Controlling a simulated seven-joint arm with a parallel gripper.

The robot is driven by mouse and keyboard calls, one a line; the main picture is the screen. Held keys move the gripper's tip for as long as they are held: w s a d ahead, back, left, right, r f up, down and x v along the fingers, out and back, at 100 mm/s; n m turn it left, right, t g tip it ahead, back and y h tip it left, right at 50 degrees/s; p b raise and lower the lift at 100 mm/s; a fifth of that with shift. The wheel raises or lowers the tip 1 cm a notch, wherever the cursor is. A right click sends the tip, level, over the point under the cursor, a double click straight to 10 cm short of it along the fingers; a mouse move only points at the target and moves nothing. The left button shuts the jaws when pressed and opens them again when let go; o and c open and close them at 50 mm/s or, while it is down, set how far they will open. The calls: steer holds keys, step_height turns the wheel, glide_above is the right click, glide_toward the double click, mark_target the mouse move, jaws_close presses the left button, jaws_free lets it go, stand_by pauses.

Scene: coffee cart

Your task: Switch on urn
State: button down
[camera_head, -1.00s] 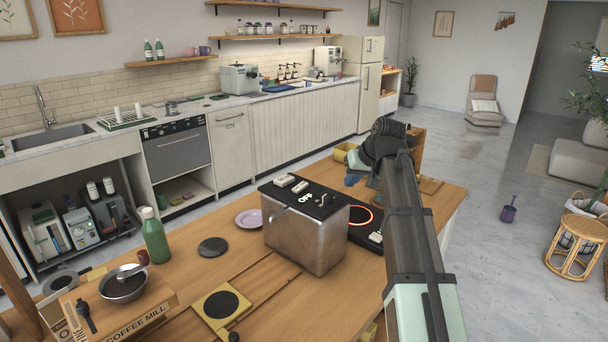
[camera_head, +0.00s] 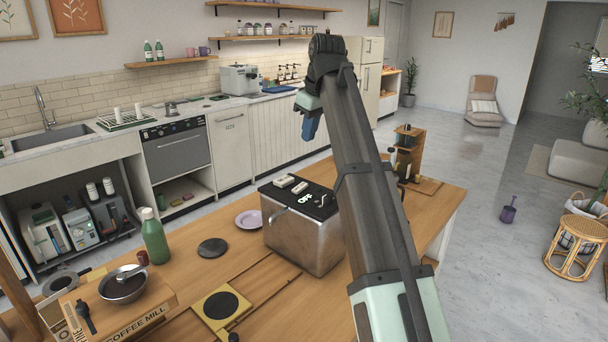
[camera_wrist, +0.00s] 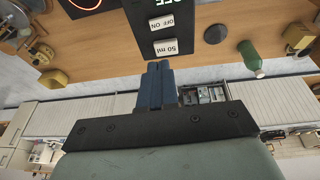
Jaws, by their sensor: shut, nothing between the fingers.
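The urn (camera_head: 300,240) is a metal box with a black top on the wooden cart. Its top carries a lit OFF display (camera_head: 304,200) and two white switches. In the wrist view, the white OFF ON switch (camera_wrist: 162,22) lies beside the switch marked 50 ml (camera_wrist: 166,46). My gripper (camera_head: 310,128) is raised above and behind the urn in the head view. In the wrist view its blue fingers (camera_wrist: 158,68) are together and empty, apart from the urn. My arm covers part of the urn's right side.
A green bottle (camera_head: 154,237), a lilac plate (camera_head: 249,219) and a dark round disc (camera_head: 212,247) are left of the urn. A yellow square pad (camera_head: 204,315) lies in front. A wooden stand (camera_head: 407,150) is at the back right. The space above the urn's top is clear.

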steer(key=shift+f, duration=0.15)
glide_above(304, 184)
steer(key=s, duration=0.1)
step_height(304, 184, down, 12)
steer(key=shift+a+r, duration=0.1)
steer(key=shift+r, duration=0.05)
steer(key=shift+f, duration=0.8)
steer(key=shift+w, duration=0.1)
steer(key=shift+w+d+f, duration=0.2)
steer(key=shift+d+f, duration=0.15)
steer(key=shift+f, duration=0.05)
steer(key=shift+s+a, duration=0.1)
